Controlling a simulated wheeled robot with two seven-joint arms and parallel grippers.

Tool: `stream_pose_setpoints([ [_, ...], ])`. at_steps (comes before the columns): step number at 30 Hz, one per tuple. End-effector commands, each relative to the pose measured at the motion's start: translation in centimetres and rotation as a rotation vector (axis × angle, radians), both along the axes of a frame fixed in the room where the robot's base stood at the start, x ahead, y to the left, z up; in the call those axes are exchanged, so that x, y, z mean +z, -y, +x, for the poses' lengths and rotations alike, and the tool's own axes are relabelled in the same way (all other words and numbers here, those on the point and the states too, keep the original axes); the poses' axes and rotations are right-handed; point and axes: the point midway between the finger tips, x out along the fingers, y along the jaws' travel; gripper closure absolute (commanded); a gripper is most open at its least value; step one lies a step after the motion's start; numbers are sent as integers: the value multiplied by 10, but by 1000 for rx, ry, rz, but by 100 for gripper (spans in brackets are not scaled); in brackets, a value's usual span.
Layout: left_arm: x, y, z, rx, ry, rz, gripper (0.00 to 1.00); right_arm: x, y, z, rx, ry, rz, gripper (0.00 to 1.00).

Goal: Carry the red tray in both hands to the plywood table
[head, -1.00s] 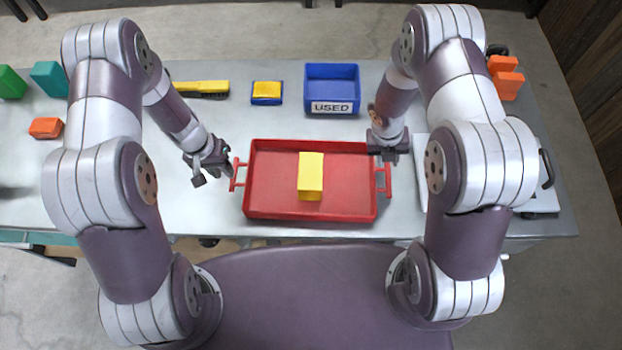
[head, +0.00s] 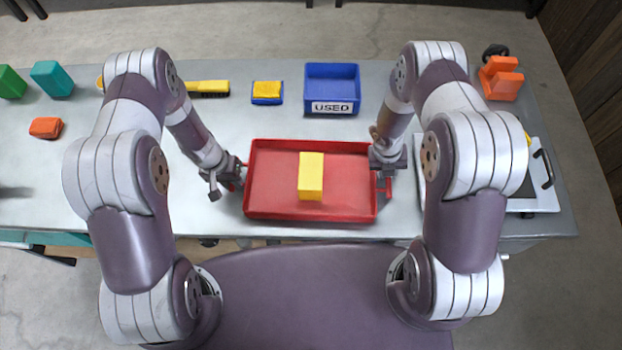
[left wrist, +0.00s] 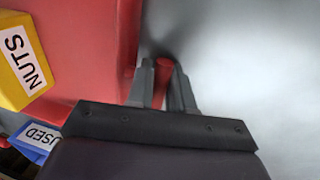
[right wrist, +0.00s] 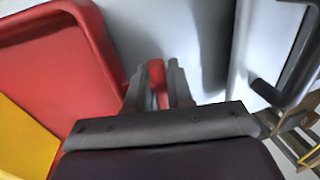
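The red tray (head: 270,212) lies flat on the grey metal table, with a yellow box (head: 311,176) standing in it. The left wrist view shows this box's NUTS label (left wrist: 24,62). My left gripper (head: 229,184) is at the tray's left handle. In the left wrist view its fingers (left wrist: 163,85) close on both sides of the red handle bar. My right gripper (head: 386,172) is at the right handle. In the right wrist view its fingers (right wrist: 158,85) likewise hug that handle bar. No plywood table is identifiable.
The grey metal table (head: 215,120) also bears a blue USED bin (head: 332,85), a blue and yellow item (head: 267,92) and a yellow-handled brush (head: 208,88) behind the tray.

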Motion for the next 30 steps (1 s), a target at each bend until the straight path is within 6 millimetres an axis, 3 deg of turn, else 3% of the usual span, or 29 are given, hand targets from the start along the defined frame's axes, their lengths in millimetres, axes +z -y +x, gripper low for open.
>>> stream_pose_setpoints([
  [8,4,0,1,0,2,0,100,4,0,1,0,1,0,100],
  [19,52,0,1,0,1,0,100,52,0,0,0,1,0,100],
  [30,51,0,1,0,1,0,100,51,0,0,0,0,-1,100],
])
